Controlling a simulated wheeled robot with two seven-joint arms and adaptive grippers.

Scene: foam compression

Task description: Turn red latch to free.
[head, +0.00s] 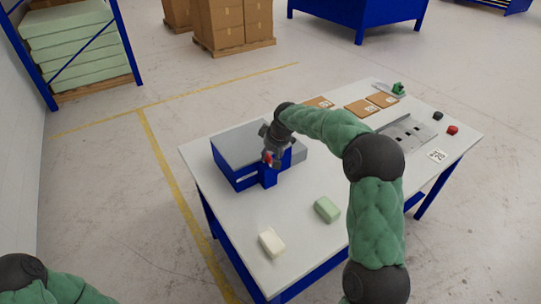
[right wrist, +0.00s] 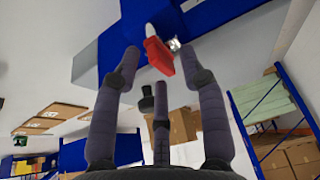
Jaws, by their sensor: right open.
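The red latch (head: 267,157) is on the front of the blue and grey press box (head: 232,167), at the left of the table. In the right wrist view the red latch (right wrist: 160,57) hangs tilted between the spread fingertips, beside a small metal part. My right gripper (head: 272,152) is at the latch and partly covers it in the head view. Its fingers (right wrist: 160,64) are open, with visible gaps to both sides of the latch. I cannot tell whether any finger touches it. My left arm shows at the lower left corner; its gripper is out of view.
A white block (head: 271,242) and a green block (head: 327,209) lie at the table's front. Brown boards (head: 364,107), a grey slotted plate (head: 408,134), and black (head: 438,115) and red (head: 453,130) pieces lie to the right.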

